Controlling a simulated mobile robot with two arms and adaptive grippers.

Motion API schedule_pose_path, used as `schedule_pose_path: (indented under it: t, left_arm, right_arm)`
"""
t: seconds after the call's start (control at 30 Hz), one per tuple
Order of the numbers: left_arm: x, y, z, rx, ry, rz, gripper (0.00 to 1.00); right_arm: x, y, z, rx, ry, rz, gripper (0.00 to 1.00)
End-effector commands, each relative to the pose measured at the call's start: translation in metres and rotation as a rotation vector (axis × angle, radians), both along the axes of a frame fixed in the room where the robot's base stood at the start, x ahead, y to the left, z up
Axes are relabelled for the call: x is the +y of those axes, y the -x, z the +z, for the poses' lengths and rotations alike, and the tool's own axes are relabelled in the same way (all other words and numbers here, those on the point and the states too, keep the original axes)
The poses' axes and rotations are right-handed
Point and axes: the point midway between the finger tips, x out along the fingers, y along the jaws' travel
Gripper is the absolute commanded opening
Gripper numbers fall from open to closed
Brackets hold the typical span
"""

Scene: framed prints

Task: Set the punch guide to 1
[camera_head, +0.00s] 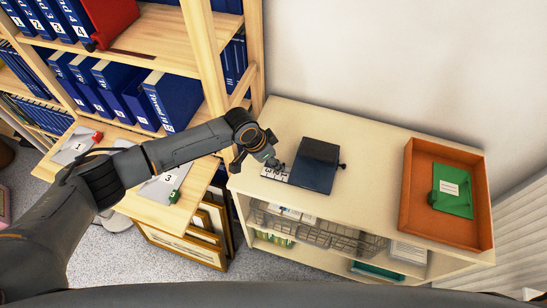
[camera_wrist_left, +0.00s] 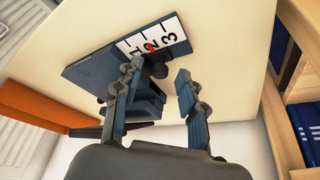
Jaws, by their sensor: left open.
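The dark blue punch (camera_head: 316,165) sits on top of the pale cabinet. Its white guide strip (camera_head: 275,174), marked 1, 2, 3, sticks out on the left side. In the left wrist view the strip (camera_wrist_left: 172,39) shows a small red mark (camera_wrist_left: 149,47) beside the 2. A dark knob (camera_wrist_left: 158,70) is at the strip's edge, partly hidden. My left gripper (camera_head: 273,161) is at the strip. In the wrist view its open fingers (camera_wrist_left: 159,76) stand on either side of the knob; I cannot tell whether they touch it. My right gripper is out of view.
An orange tray (camera_head: 409,205) with a green item (camera_head: 455,190) stands at the cabinet's right end. A wooden shelf with blue binders (camera_head: 172,98) is at the left, with numbered grey items on its lower board. The cabinet top (camera_head: 366,200) between punch and tray is clear.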

Motion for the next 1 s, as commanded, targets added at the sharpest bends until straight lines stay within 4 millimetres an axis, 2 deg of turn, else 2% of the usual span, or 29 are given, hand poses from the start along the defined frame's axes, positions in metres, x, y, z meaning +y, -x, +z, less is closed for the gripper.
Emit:
schedule_pose_path:
  t: [0.13, 0.33, 0.6, 0.83, 1.0]
  left_arm:
    - [0.0, 0.0, 0.0, 0.0, 0.0, 0.0, 0.41]
    - [0.0, 0.0, 0.0, 0.0, 0.0, 0.0, 0.0]
    - [-0.001, 0.001, 0.0, 0.001, 0.0, 0.0, 0.0]
    - [-0.027, 0.009, 0.001, 0.002, 0.002, -0.002, 0.0]
    - [-0.029, 0.009, 0.001, 0.001, 0.002, -0.002, 0.0]
  right_arm:
    - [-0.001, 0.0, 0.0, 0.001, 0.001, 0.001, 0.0]
    - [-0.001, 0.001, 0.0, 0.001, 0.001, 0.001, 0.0]
    - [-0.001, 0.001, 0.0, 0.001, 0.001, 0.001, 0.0]
    - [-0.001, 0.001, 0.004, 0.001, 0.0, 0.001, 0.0]
    - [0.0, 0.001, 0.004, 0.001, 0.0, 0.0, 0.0]
